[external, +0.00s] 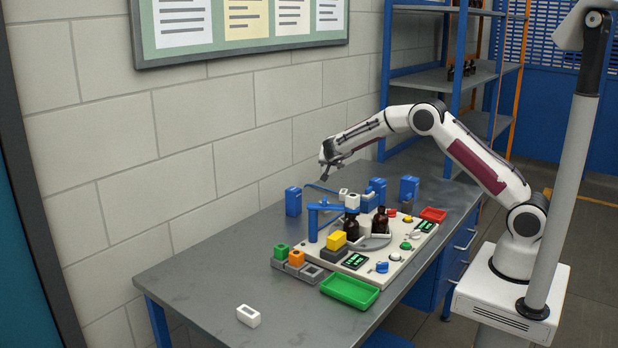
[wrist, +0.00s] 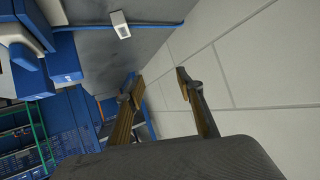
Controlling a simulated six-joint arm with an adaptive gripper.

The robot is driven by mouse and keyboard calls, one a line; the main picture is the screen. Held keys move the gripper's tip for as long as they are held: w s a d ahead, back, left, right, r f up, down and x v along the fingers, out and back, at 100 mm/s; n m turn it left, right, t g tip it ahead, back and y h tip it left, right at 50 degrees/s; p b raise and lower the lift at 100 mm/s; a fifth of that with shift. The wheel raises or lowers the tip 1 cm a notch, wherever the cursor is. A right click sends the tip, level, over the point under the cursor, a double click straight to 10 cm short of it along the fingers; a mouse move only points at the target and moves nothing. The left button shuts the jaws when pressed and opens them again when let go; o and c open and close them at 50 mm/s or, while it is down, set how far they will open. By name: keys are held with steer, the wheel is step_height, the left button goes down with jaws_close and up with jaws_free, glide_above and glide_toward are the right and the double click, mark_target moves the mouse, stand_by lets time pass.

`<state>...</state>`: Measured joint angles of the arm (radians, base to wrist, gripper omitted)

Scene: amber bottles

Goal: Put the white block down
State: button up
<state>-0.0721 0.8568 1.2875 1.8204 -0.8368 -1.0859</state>
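A white block (external: 248,316) with a dark recess lies on the grey table near its front left end, far from my gripper. Another white block (external: 352,201) sits on top of the blue fixture, above a brown bottle. In the wrist view a white block (wrist: 121,24) shows at the top; I cannot tell which one it is. My gripper (external: 328,175) is above the back of the table, near the wall. In the wrist view its fingers (wrist: 161,79) are apart, with nothing between them.
The station board (external: 396,256) carries brown bottles (external: 381,220), buttons and a blue fixture (external: 313,222). Coloured blocks (external: 295,258), a green tray (external: 349,291) and a red tray (external: 433,215) are around it. Blue containers (external: 293,201) stand behind. The table's front left is mostly clear.

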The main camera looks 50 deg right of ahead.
steer(key=a+r+n+t+y, duration=0.2)
steer(key=a+r+t, duration=0.1)
steer(key=r, duration=0.6)
steer(key=a+r+n+t+y, duration=0.2)
steer(key=a+r+t, duration=0.15)
steer(key=r, duration=0.45)
steer(key=s+a+r+n+y, duration=0.55)
steer(key=s+a+r, duration=0.4)
steer(key=s, duration=0.25)
steer(key=s+a+f+n+g+y, duration=0.1)
steer(key=s+a+f+g, duration=0.1)
steer(key=s, duration=0.8)
steer(key=s+a+f+n+g+y, duration=0.2)
steer(key=s, duration=0.8)
steer(key=s+d+f+g+h, duration=0.1)
steer(key=s+f, duration=0.4)
steer(key=s, duration=0.6)
steer(key=s+d+f+g+h, duration=0.2)
steer(key=s+d+f, duration=0.3)
steer(key=s, duration=0.5)
steer(key=shift+s+d+f+g, duration=0.15)
steer(key=shift+s+f+g, duration=0.3)
steer(key=shift+g, duration=0.1)
